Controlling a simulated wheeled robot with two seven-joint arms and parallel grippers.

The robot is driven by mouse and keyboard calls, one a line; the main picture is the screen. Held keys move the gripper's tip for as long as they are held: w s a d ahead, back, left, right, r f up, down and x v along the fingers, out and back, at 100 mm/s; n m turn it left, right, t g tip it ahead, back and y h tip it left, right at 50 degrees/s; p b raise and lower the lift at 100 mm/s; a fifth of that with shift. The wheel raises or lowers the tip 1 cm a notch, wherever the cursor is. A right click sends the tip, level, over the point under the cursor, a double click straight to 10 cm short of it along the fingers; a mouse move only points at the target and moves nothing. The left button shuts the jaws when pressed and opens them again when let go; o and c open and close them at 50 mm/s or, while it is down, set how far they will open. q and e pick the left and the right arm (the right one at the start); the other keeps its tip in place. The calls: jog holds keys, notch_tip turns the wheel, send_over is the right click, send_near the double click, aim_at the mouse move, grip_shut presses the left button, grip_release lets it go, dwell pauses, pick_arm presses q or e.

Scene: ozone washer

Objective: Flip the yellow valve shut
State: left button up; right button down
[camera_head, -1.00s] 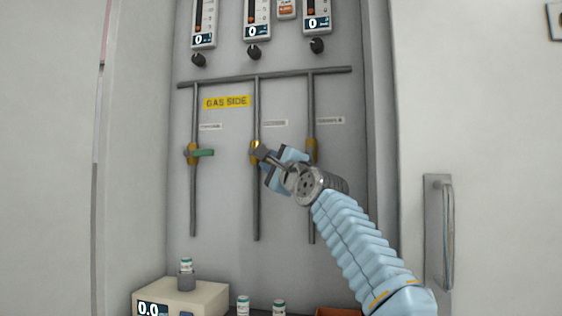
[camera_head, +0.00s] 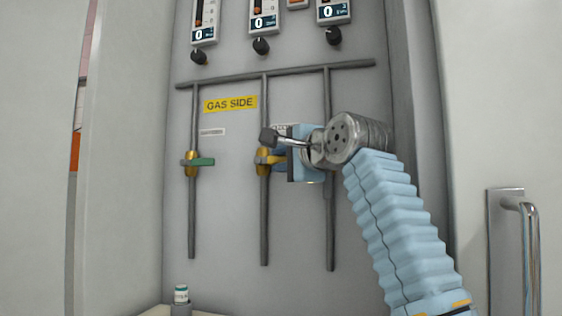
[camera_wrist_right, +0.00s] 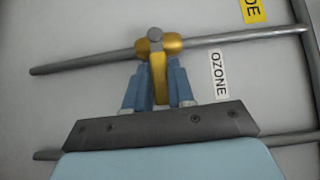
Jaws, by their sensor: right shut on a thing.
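The yellow valve (camera_head: 264,161) sits on the middle vertical pipe of the grey panel. Its yellow handle (camera_wrist_right: 159,78) points away from the pipe, toward my right gripper. My right gripper (camera_head: 284,160) is at the valve, coming from the right in the head view. In the right wrist view, my right gripper's two blue fingers (camera_wrist_right: 157,92) are on either side of the yellow handle, shut on it. A label reading OZONE (camera_wrist_right: 218,75) is beside the pipe. My left gripper is not in view.
A green-handled valve (camera_head: 197,162) is on the left pipe. The right pipe (camera_head: 329,230) runs behind my right arm. Black knobs (camera_head: 261,46) and gauges are above. A small vial (camera_head: 181,294) stands at the lower left. A door handle (camera_head: 520,250) is at the right.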

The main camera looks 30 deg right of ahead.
jog(key=c, duration=1)
grip_release()
jog(key=shift+w+a, duration=0.1)
jog(key=shift+c, duration=0.2)
jog(key=s+a+b, duration=0.1)
jog(key=s+b, duration=0.2)
jog(key=s, duration=1.1)
jog(key=shift+b, duration=0.4)
jog(key=shift+w+r, duration=0.1)
